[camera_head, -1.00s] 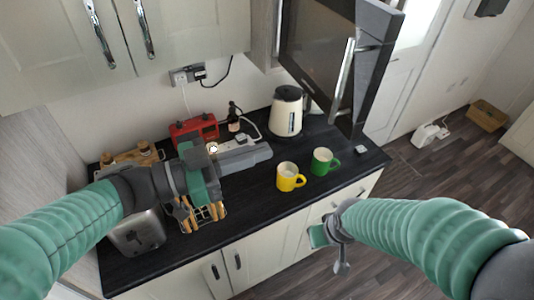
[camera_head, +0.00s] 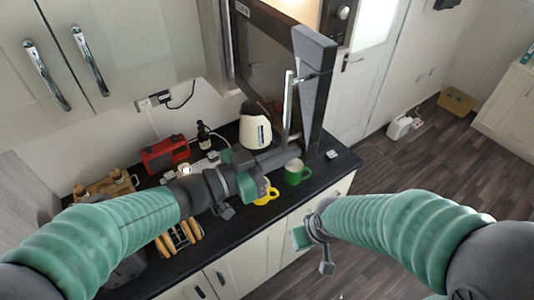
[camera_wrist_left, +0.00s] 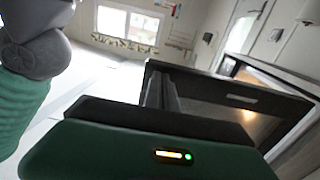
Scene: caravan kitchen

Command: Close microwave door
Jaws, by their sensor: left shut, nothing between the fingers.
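The microwave door (camera_head: 265,60) stands open at the top centre of the head view, a dark panel in a grey-black frame with a silver upright handle (camera_head: 288,105). Warm light shows from the microwave interior (camera_head: 298,8) behind it. The door also shows in the left wrist view (camera_wrist_left: 232,97), with an orange glow beyond it. My left gripper (camera_head: 288,154) is shut and empty, pointing right, with its tips by the lower end of the handle. I cannot tell whether they touch the door. My right gripper (camera_head: 313,240) hangs low in front of the counter; its jaws are unclear.
On the black counter (camera_head: 235,235) are a green mug (camera_head: 297,172), a yellow mug (camera_head: 267,196) partly behind my left gripper, a cream kettle (camera_head: 255,128), a dark bottle (camera_head: 203,135) and a red toaster-like box (camera_head: 165,153). Open floor (camera_head: 390,165) lies to the right.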

